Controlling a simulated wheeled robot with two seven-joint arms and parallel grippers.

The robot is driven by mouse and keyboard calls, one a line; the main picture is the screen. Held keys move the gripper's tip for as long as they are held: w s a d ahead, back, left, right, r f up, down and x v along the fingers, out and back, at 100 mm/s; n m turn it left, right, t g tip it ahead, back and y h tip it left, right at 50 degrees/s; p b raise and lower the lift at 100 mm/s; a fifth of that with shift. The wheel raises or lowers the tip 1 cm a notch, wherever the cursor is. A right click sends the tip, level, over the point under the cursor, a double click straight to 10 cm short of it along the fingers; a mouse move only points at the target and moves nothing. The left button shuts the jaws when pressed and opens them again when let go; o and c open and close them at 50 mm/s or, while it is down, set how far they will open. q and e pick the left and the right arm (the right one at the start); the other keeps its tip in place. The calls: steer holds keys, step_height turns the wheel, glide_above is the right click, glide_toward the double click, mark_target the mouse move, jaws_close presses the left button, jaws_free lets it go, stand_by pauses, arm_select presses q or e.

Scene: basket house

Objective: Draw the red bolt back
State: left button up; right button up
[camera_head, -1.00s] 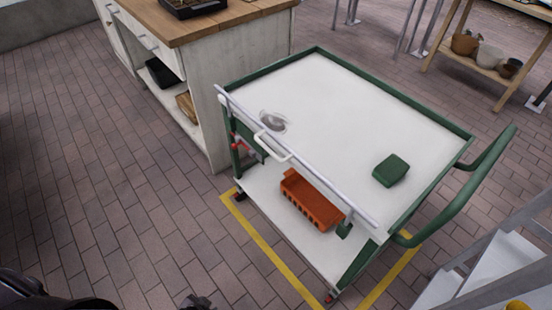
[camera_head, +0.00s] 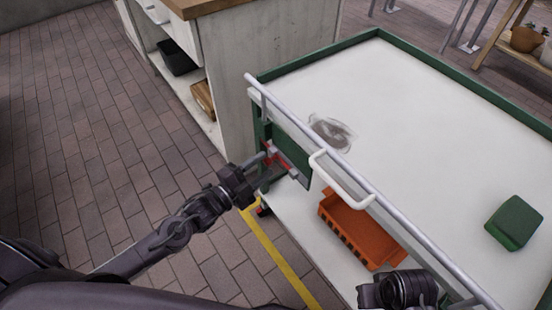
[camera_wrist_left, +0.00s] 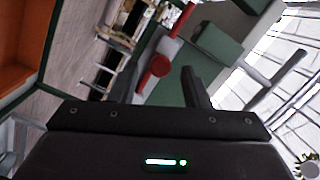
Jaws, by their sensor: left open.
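The red bolt (camera_head: 281,161) sits on the green plate (camera_head: 291,154) at the cart's near-left corner. In the left wrist view the bolt (camera_wrist_left: 160,65) shows a round red knob end facing the camera, with a red bar and a grey piece. My left gripper (camera_head: 266,170) is open, its fingers close to the bolt. I cannot tell whether they touch it. A dark part of my right arm (camera_head: 400,290) shows at the lower right; its fingers cannot be made out.
The cart has a white top (camera_head: 420,130), a grey rail (camera_head: 330,152) and a white handle (camera_head: 342,182) on its near side. An orange crate (camera_head: 358,232) lies on the lower shelf. A green block (camera_head: 514,222) is on top. A wooden-topped cabinet (camera_head: 270,45) stands behind.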

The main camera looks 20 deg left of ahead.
mark_target(266, 164)
arm_select(q)
steer(key=shift+x, duration=2.35)
steer(key=shift+f, duration=0.1)
steer(key=shift+c, duration=0.3)
jaws_close()
